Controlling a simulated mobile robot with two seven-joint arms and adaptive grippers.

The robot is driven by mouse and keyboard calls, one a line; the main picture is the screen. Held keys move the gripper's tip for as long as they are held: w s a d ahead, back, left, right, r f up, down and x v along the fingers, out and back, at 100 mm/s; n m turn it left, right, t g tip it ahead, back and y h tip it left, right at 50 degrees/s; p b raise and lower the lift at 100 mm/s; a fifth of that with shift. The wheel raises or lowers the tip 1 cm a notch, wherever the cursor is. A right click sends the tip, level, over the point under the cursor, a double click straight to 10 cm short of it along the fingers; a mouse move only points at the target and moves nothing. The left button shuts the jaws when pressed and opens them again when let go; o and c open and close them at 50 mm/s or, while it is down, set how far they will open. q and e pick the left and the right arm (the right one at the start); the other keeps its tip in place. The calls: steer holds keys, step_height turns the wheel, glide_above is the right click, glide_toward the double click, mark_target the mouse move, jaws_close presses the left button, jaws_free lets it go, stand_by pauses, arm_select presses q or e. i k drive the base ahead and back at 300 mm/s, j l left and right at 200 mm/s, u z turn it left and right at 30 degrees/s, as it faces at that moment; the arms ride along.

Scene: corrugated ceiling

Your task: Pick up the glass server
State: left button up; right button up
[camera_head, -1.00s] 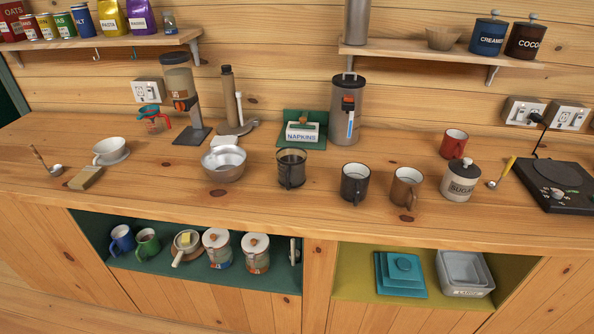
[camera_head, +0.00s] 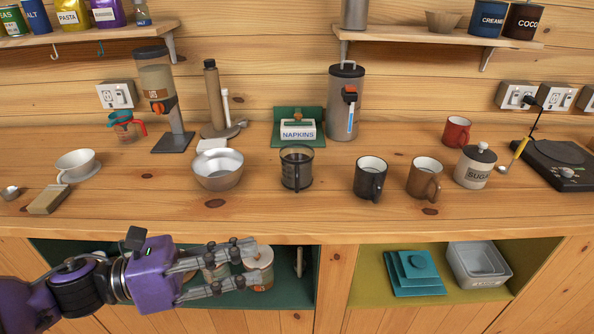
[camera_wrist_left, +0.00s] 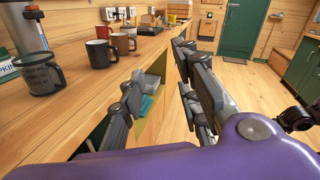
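The vessel that looks like the glass server (camera_head: 296,167) is dark and see-through with a handle, and stands upright on the counter in front of the napkin box. In the left wrist view the dark vessel with print on its side (camera_wrist_left: 40,76) at the left edge appears to be the same one. My left gripper (camera_head: 254,262) is in front of the counter's front edge, lower and nearer than the server, pointing right. Its fingers are apart with nothing between them, also in the left wrist view (camera_wrist_left: 157,65). My right gripper is not in view.
A metal bowl (camera_head: 218,169) stands left of the server; a black mug (camera_head: 370,178) and a brown mug (camera_head: 424,178) stand to its right. The napkin box (camera_head: 298,130) and a tall canister (camera_head: 345,102) are behind. Counter in front of the server is clear.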

mark_target(296, 158)
steer(key=i, duration=0.95)
